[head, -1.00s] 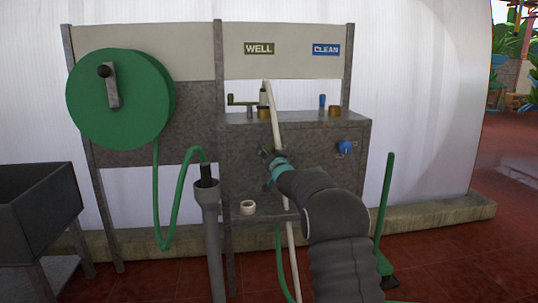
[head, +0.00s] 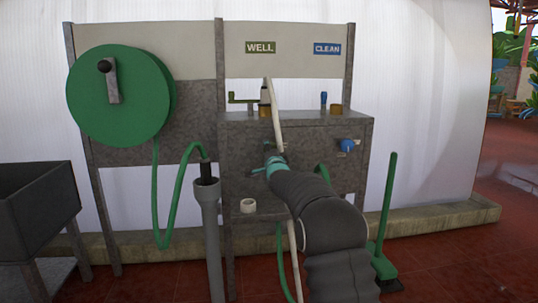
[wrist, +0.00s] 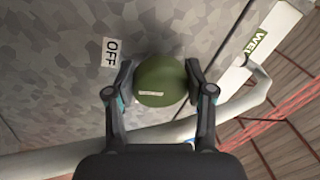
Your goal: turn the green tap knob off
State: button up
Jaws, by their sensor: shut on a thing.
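The green tap knob (wrist: 161,81) is a round olive knob with a small pale mark, on the speckled grey panel in the wrist view. My gripper (wrist: 160,82) has one finger on each side of it and is shut on it. A white OFF label (wrist: 111,52) is on the panel left of the knob. In the head view my gripper (head: 273,158) reaches the panel's front face, and my arm and gripper hide the knob there.
A blue knob (head: 347,145) is at the panel's right. A pale pipe (head: 274,115) passes close to my gripper. A WELL sign (head: 260,47) and a CLEAN sign (head: 327,49) hang above. A green hose reel (head: 120,100) is at left, a green-handled broom (head: 387,215) at right.

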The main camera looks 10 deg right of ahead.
jog(key=shift+r+m, duration=0.1)
jog(key=shift+m, duration=0.4)
jog(key=o, duration=1.2)
jog(key=s, duration=0.4)
jog(key=s+f, duration=0.1)
jog(key=s, duration=0.3)
jog(key=s+f, duration=0.1)
jog(key=s, duration=0.2)
jog(key=shift+s, duration=0.4)
